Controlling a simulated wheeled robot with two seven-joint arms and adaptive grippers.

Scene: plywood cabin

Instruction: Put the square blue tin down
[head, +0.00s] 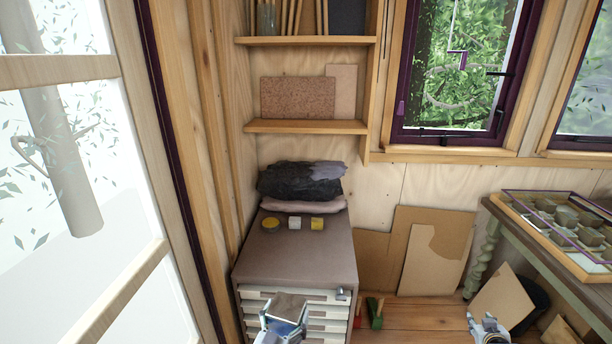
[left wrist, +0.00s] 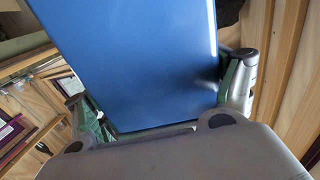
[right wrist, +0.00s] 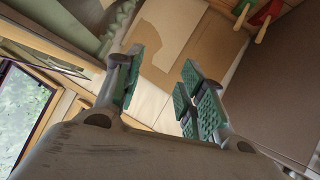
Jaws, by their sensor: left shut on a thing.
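The square blue tin (left wrist: 140,55) fills much of the left wrist view, between the green-padded fingers of my left gripper (left wrist: 160,98). The gripper is shut on it. In the head view my left gripper (head: 283,322) is at the bottom, in front of the drawer cabinet (head: 325,262); little of the tin can be made out there. My right gripper (head: 488,330) is low at the right in the head view. In the right wrist view its fingers (right wrist: 160,90) stand apart with nothing between them.
On the cabinet top are a round yellow thing (head: 270,222), a whitish block (head: 295,223) and a yellow block (head: 317,223), with folded cloths (head: 300,182) behind. The front part of the top is clear. A table with a display case (head: 510,205) stands at the right.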

